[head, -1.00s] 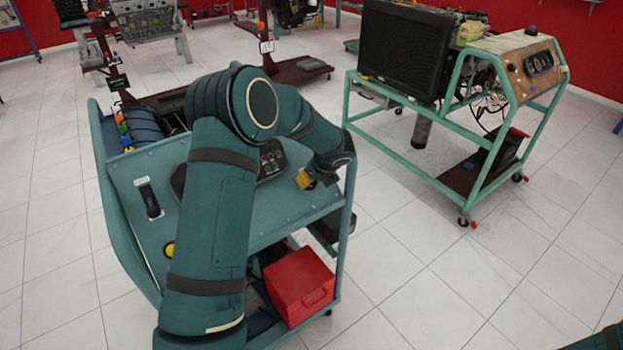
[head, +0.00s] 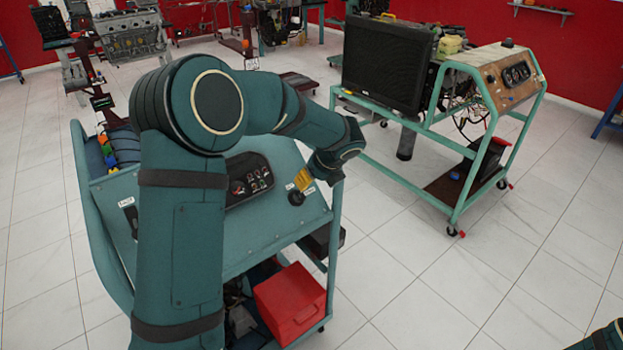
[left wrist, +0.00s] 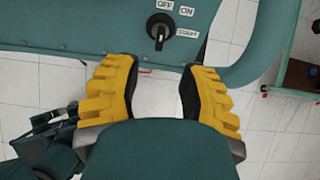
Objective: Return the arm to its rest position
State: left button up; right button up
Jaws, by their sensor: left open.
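My left arm (head: 185,230) rises through the head view, bends at the elbow and reaches right. My left gripper (head: 305,180) has yellow fingers and hangs over the right edge of the teal engine trainer's panel. In the left wrist view the left gripper (left wrist: 160,95) is open, with nothing between its fingers. A black rotary ignition switch (left wrist: 160,30) with OFF, ON and START labels lies ahead of the fingertips, apart from them. The switch knob (head: 296,197) also shows in the head view, just below the fingers. My right gripper is not in view.
The teal trainer (head: 270,233) carries a gauge cluster (head: 248,178) and a red box (head: 290,303) on its lower shelf. A second green-framed trainer (head: 437,204) with a black radiator (head: 387,65) stands at the right. Open tiled floor lies between and in front.

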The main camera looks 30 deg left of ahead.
pick_arm(q)
jog(key=s+d+f+n+g+h, duration=0.1)
jog(key=s+d+f+n+h, duration=0.35)
jog(key=d+f, duration=0.4)
jog(key=s+d+f+n+g+h, duration=0.1)
jog(key=s+d+f+n+h, duration=0.2)
jog(key=s+d+f, duration=0.5)
jog(key=s+d+f+n+h, duration=0.1)
jog(key=s+d+f+n, duration=0.2)
jog(key=s+n, duration=0.3)
jog(key=s+d+f+n+t+h, duration=0.1)
jog(key=s+d+f+n, duration=0.2)
jog(key=s+f+n, duration=0.3)
jog(key=n, duration=0.4)
jog(key=shift+s, duration=0.15)
jog(key=shift+d+f+n+h, duration=0.1)
jog(key=shift+n+h, duration=0.15)
